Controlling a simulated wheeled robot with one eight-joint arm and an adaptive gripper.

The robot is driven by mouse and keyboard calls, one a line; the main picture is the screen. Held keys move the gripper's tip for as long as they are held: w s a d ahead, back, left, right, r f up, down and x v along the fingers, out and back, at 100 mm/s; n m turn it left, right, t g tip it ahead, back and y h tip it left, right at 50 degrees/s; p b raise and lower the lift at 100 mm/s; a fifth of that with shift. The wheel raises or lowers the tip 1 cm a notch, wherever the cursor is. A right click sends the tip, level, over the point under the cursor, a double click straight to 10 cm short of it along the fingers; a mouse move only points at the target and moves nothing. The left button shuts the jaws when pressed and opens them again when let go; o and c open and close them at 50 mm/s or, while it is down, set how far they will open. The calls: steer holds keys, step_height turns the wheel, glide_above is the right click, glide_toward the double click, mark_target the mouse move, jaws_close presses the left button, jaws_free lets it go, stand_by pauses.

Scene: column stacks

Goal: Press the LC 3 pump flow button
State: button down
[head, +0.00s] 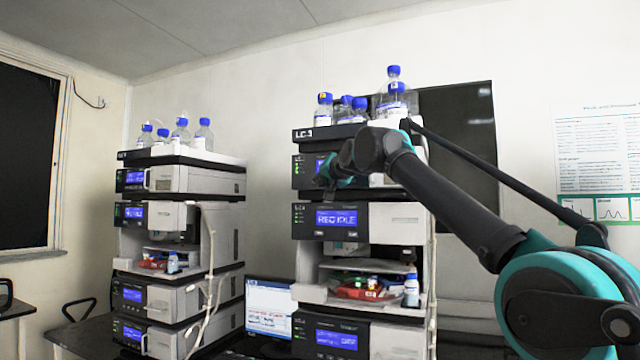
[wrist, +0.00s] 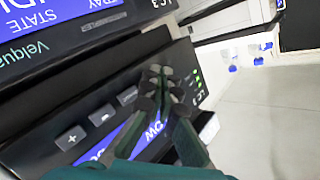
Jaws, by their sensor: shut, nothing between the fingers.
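The LC 3 stack (head: 345,218) stands right of centre in the head view. Its upper module with a blue screen, the pump panel (head: 305,171), is partly hidden behind my gripper (head: 328,174). In the wrist view, the picture is turned and the dark pump panel (wrist: 45,120) carries a row of dark buttons, among them a plus button (wrist: 72,137). The flow button cannot be told apart, as the small labels are unreadable. My gripper (wrist: 160,85) is shut and empty, its tips over the panel between the buttons and green lights (wrist: 197,78). Contact cannot be told.
Blue-capped bottles (head: 396,90) stand on top of this stack. The module with the IDLE screen (head: 336,218) sits directly below the pump. A second stack (head: 180,250) stands at left, and a monitor (head: 270,305) stands between them.

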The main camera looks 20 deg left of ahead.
steer(key=shift+s, duration=0.85)
steer(key=s, duration=0.5)
steer(key=shift+a, duration=0.25)
stand_by(0.9)
